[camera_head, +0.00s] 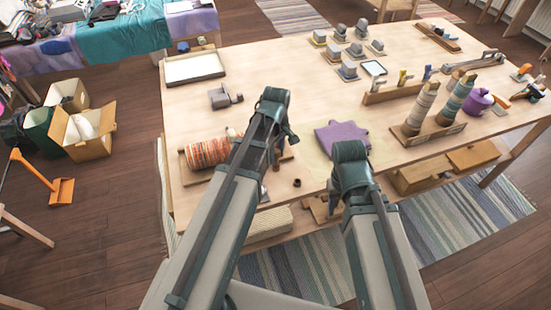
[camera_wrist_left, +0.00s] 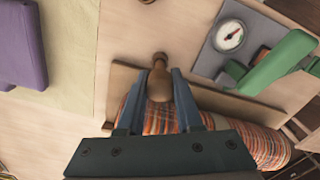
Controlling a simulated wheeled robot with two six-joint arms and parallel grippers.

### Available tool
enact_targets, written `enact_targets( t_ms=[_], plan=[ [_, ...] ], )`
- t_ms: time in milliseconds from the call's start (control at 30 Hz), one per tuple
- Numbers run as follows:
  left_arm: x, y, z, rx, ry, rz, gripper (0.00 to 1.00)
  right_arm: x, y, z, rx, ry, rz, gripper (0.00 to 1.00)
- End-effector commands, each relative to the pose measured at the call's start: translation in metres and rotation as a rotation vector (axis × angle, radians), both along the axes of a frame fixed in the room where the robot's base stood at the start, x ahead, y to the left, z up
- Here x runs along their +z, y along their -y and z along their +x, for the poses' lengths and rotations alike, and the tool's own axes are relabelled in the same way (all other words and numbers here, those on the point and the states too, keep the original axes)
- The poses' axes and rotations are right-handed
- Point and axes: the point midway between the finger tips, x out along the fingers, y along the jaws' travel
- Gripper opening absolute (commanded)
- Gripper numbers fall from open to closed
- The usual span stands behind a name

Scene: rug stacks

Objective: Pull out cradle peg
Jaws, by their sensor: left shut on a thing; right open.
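The striped orange rug roll (camera_head: 208,152) lies in a wooden cradle (camera_head: 183,168) at the table's near left. In the left wrist view the roll (camera_wrist_left: 220,122) and the cradle's edge board (camera_wrist_left: 235,100) show below the jaws. My left gripper (camera_wrist_left: 160,84) is shut on a brown turned wooden peg (camera_wrist_left: 160,63) at the cradle's edge. I cannot tell how deep the peg sits. In the head view my left gripper (camera_head: 280,128) is over the cradle's right end, and the arm hides the peg. My right gripper (camera_head: 351,160) is right of it, near the purple cloth, its fingertips hidden.
A purple cloth piece (camera_head: 343,138) lies right of the cradle. A dial gauge (camera_wrist_left: 229,36) with a green-handled tool (camera_wrist_left: 275,65) stands close to the left gripper. A small dark ring (camera_head: 297,183) lies near the front edge.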

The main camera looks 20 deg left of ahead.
Motion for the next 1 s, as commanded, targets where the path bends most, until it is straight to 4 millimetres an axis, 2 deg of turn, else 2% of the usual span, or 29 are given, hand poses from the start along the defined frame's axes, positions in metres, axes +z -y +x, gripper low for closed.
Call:
enact_targets(
  t_ms=[800,1000],
  plan=[
    [0.042,0.000,0.000,0.000,0.000,0.000,0.00,0.042,0.000,0.000,0.000,0.000,0.000,0.50],
    [0.043,0.000,0.000,0.000,0.000,0.000,0.00,0.043,0.000,0.000,0.000,0.000,0.000,0.50]
  ],
)
